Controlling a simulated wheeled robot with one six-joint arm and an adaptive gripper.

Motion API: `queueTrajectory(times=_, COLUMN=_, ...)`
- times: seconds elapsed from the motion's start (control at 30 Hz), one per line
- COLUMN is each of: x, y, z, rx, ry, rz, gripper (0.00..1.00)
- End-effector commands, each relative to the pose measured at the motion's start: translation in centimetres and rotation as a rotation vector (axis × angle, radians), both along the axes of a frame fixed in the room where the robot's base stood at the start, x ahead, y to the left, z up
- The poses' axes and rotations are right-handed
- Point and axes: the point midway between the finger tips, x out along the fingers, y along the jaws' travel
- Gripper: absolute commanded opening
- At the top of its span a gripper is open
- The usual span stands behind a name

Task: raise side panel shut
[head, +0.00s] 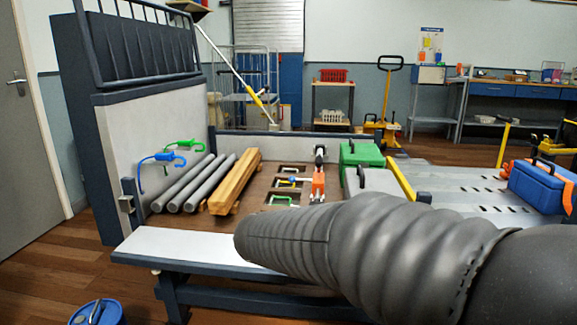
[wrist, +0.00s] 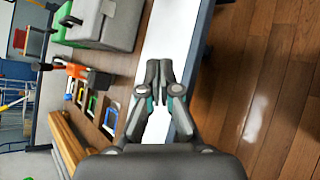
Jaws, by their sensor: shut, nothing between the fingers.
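The side panel (head: 190,247) is a long white board with a dark blue-grey edge. It lies folded down, about level, along the near side of the cargo bed (head: 250,203). In the wrist view the panel (wrist: 178,28) runs from top to bottom as a white strip. My gripper (wrist: 158,72) is shut and empty, its fingertips over the panel in that view. I cannot tell whether they touch it. In the head view my dark ribbed arm covers the panel's right part and the gripper is hidden.
The bed holds grey pipes (head: 190,184), wooden beams (head: 235,181), an orange tool (head: 318,185), a green case (head: 361,158) and a grey case (head: 371,182). Blue and green straps (head: 160,158) hang at the front wall. A blue bucket (head: 97,312) stands at lower left. Open wooden floor (wrist: 265,100) lies beside the panel.

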Motion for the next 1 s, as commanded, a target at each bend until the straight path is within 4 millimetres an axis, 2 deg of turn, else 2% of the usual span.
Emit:
queueTrajectory(times=0.03, x=-1.8, y=-2.0, z=0.2, rx=0.083, ry=-0.01, rz=-0.066, gripper=0.0)
queueTrajectory(times=0.2, x=-7.9, y=-6.2, z=-0.7, rx=0.377, ry=-0.048, rz=-0.284, gripper=0.0)
queueTrajectory(times=0.4, x=-14.7, y=-8.3, z=-1.8, rx=0.724, ry=-0.13, rz=-0.536, gripper=0.0)
queueTrajectory(times=0.6, x=-20.2, y=-8.0, z=-2.6, rx=1.067, ry=-0.245, rz=-0.775, gripper=0.0)
queueTrajectory(times=0.7, x=-22.1, y=-7.4, z=-2.8, rx=1.218, ry=-0.305, rz=-0.873, gripper=0.0)
queueTrajectory(times=0.9, x=-24.0, y=-6.3, z=-3.0, rx=1.409, ry=-0.381, rz=-0.991, gripper=0.0)
queueTrajectory(times=1.0, x=-24.3, y=-6.0, z=-3.0, rx=1.443, ry=-0.394, rz=-1.013, gripper=0.25)
